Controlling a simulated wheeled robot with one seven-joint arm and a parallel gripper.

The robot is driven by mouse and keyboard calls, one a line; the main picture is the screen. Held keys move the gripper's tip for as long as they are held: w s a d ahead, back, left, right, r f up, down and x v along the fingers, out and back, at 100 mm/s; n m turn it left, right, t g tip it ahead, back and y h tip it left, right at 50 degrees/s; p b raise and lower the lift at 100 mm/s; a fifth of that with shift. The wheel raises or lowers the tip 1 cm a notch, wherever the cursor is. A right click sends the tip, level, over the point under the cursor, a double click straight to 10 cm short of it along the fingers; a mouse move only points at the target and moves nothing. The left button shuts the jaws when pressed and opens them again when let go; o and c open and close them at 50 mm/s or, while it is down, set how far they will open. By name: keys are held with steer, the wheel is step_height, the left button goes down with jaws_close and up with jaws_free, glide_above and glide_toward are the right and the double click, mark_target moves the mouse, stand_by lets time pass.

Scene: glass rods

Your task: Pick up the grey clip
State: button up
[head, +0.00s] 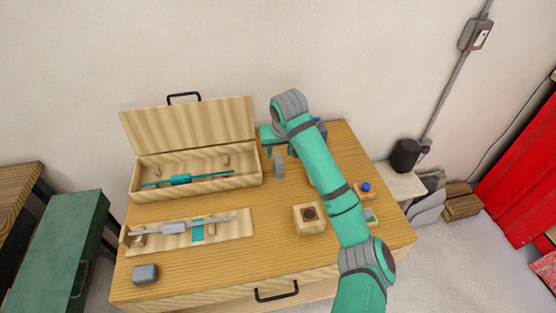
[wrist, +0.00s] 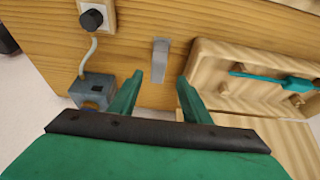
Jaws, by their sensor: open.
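The grey clip (head: 279,165) is a small, narrow light-grey piece on the wooden table, just right of the open wooden case. In the wrist view the grey clip (wrist: 160,61) lies ahead of my fingertips, about midway between them. My gripper (head: 280,150) is over the back of the table, close to the clip. In the wrist view my gripper (wrist: 159,83) is open, with nothing between its two green fingers. The clip stays apart from both fingers. My arm hides part of the table behind it in the head view.
The open case (head: 197,187) holds a teal rod (head: 181,180). A wooden board (head: 240,229) with a grey-handled rod lies in front. A grey block (head: 145,274) sits front left. A wooden block (head: 311,223) with a dark knob and a grey-blue device (wrist: 92,90) stand nearby.

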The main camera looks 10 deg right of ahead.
mark_target(279, 158)
steer(key=shift+d+x, duration=0.2)
steer(key=shift+x, duration=3.45)
steer(key=shift+w+r, duration=0.1)
steer(key=shift+w, duration=0.1)
jaws_close()
